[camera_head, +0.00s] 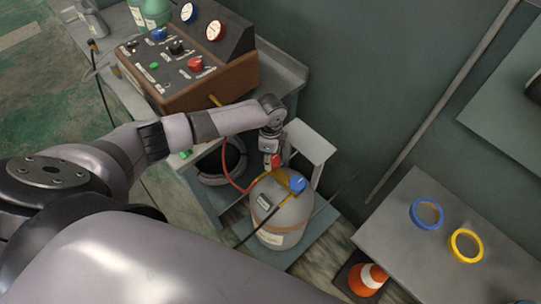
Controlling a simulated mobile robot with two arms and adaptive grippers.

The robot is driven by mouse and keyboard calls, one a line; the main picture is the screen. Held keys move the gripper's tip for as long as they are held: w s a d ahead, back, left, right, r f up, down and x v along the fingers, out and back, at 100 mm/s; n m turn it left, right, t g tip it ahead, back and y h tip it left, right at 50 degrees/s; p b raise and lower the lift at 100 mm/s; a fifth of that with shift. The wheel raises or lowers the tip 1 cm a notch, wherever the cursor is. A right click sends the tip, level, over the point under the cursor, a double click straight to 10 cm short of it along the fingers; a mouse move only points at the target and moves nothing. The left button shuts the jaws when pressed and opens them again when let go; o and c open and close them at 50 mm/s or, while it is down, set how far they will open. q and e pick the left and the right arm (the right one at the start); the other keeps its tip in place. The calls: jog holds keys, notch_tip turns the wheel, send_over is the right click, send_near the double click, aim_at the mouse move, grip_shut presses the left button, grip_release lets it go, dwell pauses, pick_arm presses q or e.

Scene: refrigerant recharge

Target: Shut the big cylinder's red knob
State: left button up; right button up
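The big grey cylinder (283,214) stands upright on a low platform in the middle of the camera_head view. Its red knob (277,160) shows at the top, partly hidden by my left gripper (270,157). A blue knob (297,184) sits on the cylinder's top, to the right of and below the red one in the picture. My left gripper points down at the red knob, at or very close to it. The fingers are too small and covered to tell whether they are shut on it. My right gripper is not in view.
A brown control box (190,75) with gauges stands on a bench behind. A red hose (228,165) and a dark hose run by the cylinder. At right, a grey table (415,205) holds a blue ring (413,217) and a yellow ring (453,246). An orange cone (366,280) stands beside it.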

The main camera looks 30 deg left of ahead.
pick_arm(q)
jog(key=o, duration=0.4)
jog(key=shift+n, duration=0.3)
